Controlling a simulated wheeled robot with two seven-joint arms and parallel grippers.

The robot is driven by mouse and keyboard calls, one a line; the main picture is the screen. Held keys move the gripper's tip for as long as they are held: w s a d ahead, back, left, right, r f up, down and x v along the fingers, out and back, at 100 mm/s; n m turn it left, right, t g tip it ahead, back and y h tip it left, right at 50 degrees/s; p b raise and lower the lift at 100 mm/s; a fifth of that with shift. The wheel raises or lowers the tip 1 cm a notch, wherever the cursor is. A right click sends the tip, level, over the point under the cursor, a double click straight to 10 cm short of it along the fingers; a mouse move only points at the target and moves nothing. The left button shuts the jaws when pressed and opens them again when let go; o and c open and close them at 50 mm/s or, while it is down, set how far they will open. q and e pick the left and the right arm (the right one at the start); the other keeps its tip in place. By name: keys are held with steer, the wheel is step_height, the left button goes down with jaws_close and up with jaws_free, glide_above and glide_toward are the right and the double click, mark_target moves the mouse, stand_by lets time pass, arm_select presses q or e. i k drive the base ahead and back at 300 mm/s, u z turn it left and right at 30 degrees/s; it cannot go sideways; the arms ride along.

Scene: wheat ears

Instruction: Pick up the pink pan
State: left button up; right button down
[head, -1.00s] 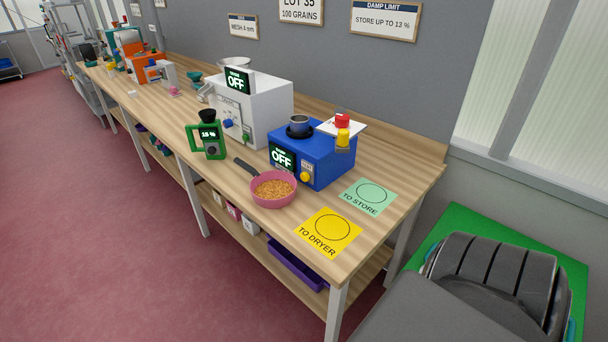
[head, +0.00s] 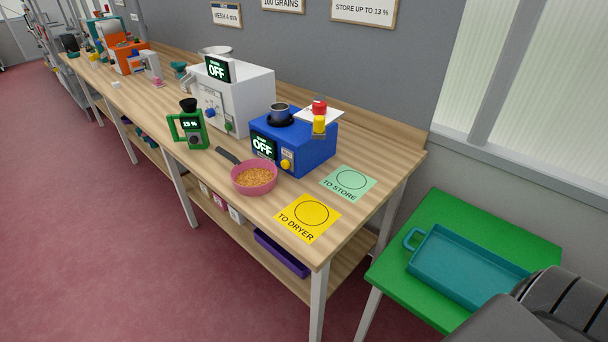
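The pink pan (head: 254,187) stands upright on the wooden bench near its front edge, filled with orange-brown grains. Its dark handle (head: 228,156) points to the back left, toward the green meter. The pan is in front of the blue machine and left of the yellow mat. Neither of my grippers shows in the head view. A dark grey part of my own body fills the lower right corner.
On the wooden bench (head: 404,162) stand a green meter (head: 188,128), a white machine (head: 250,95), a blue machine (head: 315,152), a yellow mat (head: 308,218) and a light green mat (head: 349,182). A teal tray (head: 465,268) lies on a green table (head: 500,224) at right.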

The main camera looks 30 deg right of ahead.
mark_target(252, 177)
steer(key=z, duration=0.95)
steer(key=i, duration=1)
steer(key=z, duration=0.05)
